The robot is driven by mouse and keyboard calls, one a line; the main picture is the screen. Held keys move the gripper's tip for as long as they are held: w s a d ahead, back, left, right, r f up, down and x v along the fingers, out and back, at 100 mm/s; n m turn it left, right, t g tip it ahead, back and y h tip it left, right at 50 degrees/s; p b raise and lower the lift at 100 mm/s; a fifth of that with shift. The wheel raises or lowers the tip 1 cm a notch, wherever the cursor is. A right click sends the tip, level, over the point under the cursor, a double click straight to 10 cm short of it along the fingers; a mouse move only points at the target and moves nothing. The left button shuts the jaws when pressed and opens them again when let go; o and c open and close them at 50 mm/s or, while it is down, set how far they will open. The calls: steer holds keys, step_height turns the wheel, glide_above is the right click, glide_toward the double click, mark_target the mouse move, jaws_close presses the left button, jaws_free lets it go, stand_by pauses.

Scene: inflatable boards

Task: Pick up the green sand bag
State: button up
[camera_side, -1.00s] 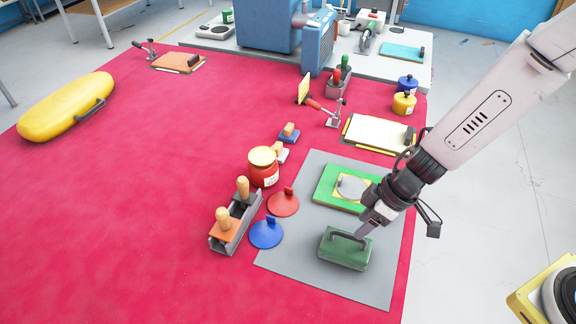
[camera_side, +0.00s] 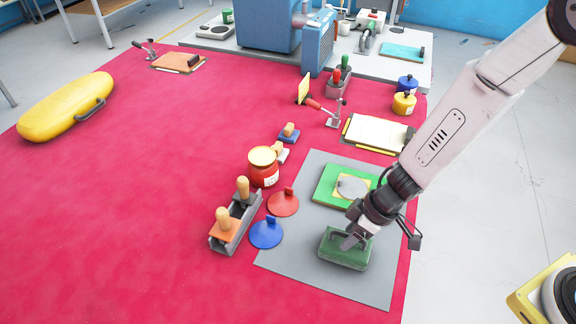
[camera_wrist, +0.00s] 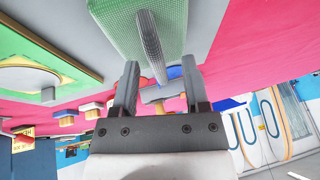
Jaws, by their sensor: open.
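The green sand bag (camera_side: 345,250) lies on the grey mat (camera_side: 300,195), with a dark handle arched over its top. My gripper (camera_side: 350,240) is right at the bag's handle in the side view. In the wrist view the bag (camera_wrist: 115,25) fills the top middle. Its handle (camera_wrist: 150,45) reaches down between the two fingers of my gripper (camera_wrist: 155,80). The fingers stand apart on either side of the handle. I cannot tell whether either finger touches it.
A green board with a grey disc (camera_side: 328,190) lies behind the bag. A blue disc (camera_side: 266,232) and a red disc (camera_side: 283,203) lie to its left, beside a grey holder with wooden-knobbed tools (camera_side: 236,232). The mat in front of the bag is clear.

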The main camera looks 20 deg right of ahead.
stand_by(0.5)
jaws_close()
stand_by(1.3)
